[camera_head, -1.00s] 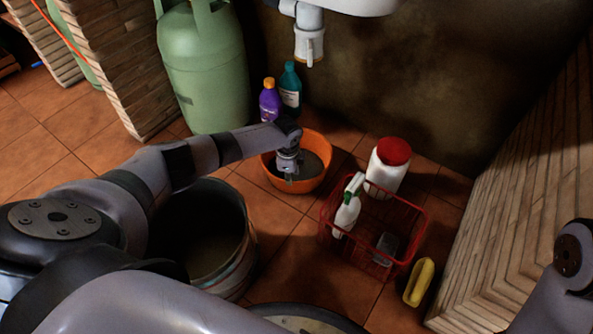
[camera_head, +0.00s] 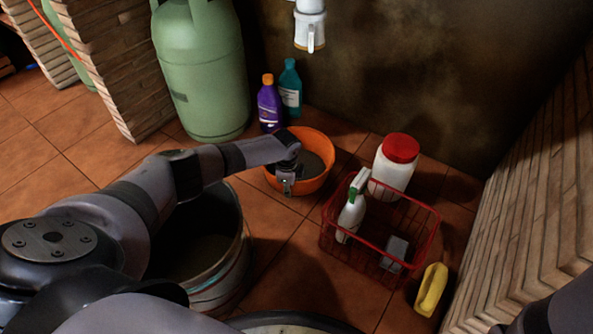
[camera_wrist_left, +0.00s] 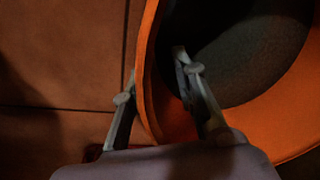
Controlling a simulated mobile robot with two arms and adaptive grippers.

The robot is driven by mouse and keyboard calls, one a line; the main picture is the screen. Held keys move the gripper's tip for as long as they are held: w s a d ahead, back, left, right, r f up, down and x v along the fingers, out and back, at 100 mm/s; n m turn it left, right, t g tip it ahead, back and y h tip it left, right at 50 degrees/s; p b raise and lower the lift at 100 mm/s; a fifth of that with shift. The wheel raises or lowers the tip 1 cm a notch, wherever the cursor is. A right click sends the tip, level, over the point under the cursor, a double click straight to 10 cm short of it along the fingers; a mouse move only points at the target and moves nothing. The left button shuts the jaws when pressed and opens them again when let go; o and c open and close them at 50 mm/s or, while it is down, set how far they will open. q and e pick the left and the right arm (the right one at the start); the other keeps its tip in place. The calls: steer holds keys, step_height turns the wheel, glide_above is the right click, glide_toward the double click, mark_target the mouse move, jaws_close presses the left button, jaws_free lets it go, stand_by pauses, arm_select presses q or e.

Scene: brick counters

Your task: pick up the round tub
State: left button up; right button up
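The round tub (camera_head: 325,153) is orange, wide and open at the top, with a dark inside. It stands upright on the tiled floor near the wall. My left gripper (camera_head: 287,186) is at its near left rim. In the left wrist view the fingers (camera_wrist_left: 156,64) straddle the tub's wall (camera_wrist_left: 149,40), one outside and one inside. The outer finger is close to the wall, and a gap shows beside the inner one, so the gripper looks open. The arm hides part of the tub's left side. My right gripper is out of view.
Purple (camera_head: 269,104) and teal (camera_head: 290,90) bottles stand behind the tub, near a green gas cylinder (camera_head: 205,80). A red basket (camera_head: 372,262) holding a spray bottle and a white jar with a red lid (camera_head: 391,178) are to the right. A bucket (camera_head: 229,274) stands in front.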

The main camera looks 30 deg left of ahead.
arm_select(q)
jaws_close()
stand_by(0.3)
stand_by(0.6)
